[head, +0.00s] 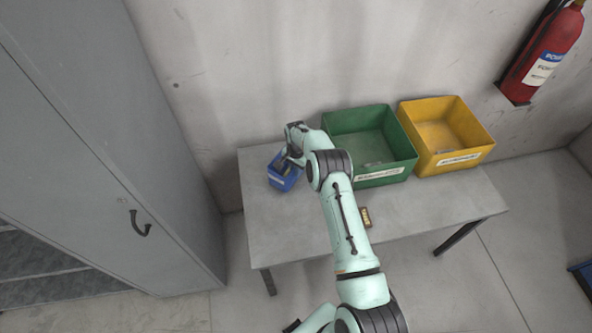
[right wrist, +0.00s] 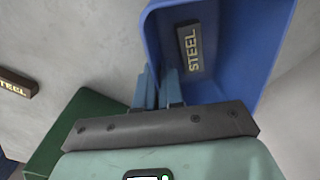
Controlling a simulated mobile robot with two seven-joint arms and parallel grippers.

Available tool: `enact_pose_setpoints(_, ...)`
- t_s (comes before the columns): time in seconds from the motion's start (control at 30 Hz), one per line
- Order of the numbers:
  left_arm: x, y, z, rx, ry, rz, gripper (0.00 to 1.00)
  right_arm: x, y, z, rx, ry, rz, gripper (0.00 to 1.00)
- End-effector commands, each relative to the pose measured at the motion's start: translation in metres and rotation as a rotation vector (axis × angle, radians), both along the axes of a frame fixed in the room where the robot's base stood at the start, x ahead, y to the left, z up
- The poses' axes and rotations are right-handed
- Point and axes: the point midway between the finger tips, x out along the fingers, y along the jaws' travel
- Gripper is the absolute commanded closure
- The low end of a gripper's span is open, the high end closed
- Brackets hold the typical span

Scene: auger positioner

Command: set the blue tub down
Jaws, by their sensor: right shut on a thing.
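The blue tub (head: 285,184) is at the left end of the grey table (head: 300,229) in the head view. I cannot tell whether its bottom touches the tabletop. It also fills the upper right of the right wrist view (right wrist: 262,50). A dark block marked STEEL (right wrist: 190,47) lies inside it. My right gripper (head: 287,163) is shut on the tub's wall; its blue fingers (right wrist: 160,88) show in the right wrist view at the tub's near left edge.
A green bin (head: 385,178) and a yellow bin (head: 455,165) stand side by side at the table's back. A small dark block (head: 366,217) lies near the front edge. A grey cabinet (head: 110,130) stands left. The front left tabletop is clear.

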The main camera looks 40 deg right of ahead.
Motion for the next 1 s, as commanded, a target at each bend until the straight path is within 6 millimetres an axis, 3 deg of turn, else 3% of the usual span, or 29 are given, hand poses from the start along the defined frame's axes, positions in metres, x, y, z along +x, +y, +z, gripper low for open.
enact_pose_setpoints(0.47,0.003,0.000,0.003,0.000,-0.003,0.000,0.63,0.002,0.000,-0.011,-0.002,-0.005,0.000,1.00)
enact_pose_setpoints(0.57,0.003,0.000,0.003,0.000,-0.003,0.000,0.63,0.001,0.000,-0.012,-0.001,-0.002,0.000,0.70)
enact_pose_setpoints(0.6,0.002,0.000,0.003,0.000,-0.003,0.000,0.63,0.001,0.000,-0.012,-0.001,-0.002,0.000,0.67)
enact_pose_setpoints(0.87,0.002,0.000,0.002,0.000,-0.002,0.000,0.63,0.001,0.000,-0.012,-0.001,-0.002,0.000,0.67)
enact_pose_setpoints(1.0,0.000,0.000,0.000,0.000,0.000,0.000,0.63,0.001,-0.001,-0.001,-0.003,-0.004,0.001,0.67)
